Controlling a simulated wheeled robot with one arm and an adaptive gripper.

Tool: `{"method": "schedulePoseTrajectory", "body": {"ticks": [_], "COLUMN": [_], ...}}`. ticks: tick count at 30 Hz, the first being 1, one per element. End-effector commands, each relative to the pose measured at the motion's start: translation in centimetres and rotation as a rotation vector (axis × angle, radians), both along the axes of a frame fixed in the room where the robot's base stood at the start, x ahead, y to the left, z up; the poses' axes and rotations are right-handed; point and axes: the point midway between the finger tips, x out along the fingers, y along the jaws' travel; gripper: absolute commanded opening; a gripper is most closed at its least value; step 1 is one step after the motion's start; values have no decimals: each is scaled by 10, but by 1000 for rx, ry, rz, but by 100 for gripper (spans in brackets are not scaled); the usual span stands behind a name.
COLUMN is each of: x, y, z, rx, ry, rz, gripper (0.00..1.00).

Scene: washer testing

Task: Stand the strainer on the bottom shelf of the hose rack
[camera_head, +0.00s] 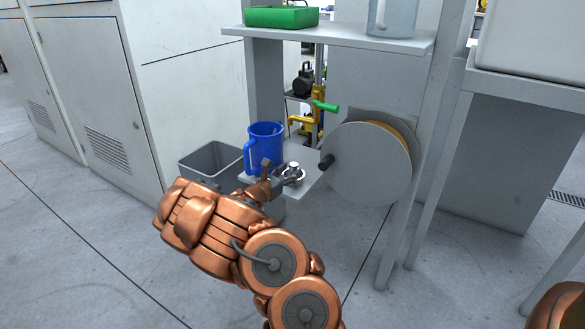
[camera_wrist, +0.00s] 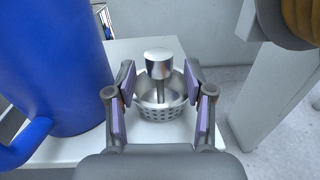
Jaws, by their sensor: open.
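The strainer (camera_wrist: 160,98) is a small metal basket with holes and a knobbed stem. It stands upright on the white bottom shelf (camera_wrist: 70,150) of the hose rack. In the head view the strainer (camera_head: 293,172) shows small on the bottom shelf (camera_head: 313,172), right of the blue jug. My gripper (camera_wrist: 160,84) is open, its purple-padded fingers on either side of the strainer's stem and basket. In the head view my gripper (camera_head: 283,176) reaches over the shelf's front. Whether a finger touches the strainer I cannot tell.
A blue jug (camera_head: 264,146) stands close left of my gripper; it also fills the left of the wrist view (camera_wrist: 62,65). A hose reel (camera_head: 367,163) is close on the right. A grey bin (camera_head: 211,160) stands left. An upper shelf (camera_head: 340,37) holds a green tray (camera_head: 281,17).

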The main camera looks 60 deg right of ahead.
Motion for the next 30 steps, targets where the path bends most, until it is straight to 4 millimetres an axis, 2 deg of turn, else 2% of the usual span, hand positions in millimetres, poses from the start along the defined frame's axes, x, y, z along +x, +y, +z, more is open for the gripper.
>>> {"method": "schedulePoseTrajectory", "body": {"ticks": [6, 18, 24, 30], "x": [4, 5, 5, 4], "y": [33, 81, 92, 94], "z": [3, 1, 1, 1], "rx": [-1, 1, 0, -1], "ry": [1, -1, -1, -3], "rz": [6, 4, 2, 0], "gripper": [53, 53, 53, 53]}}
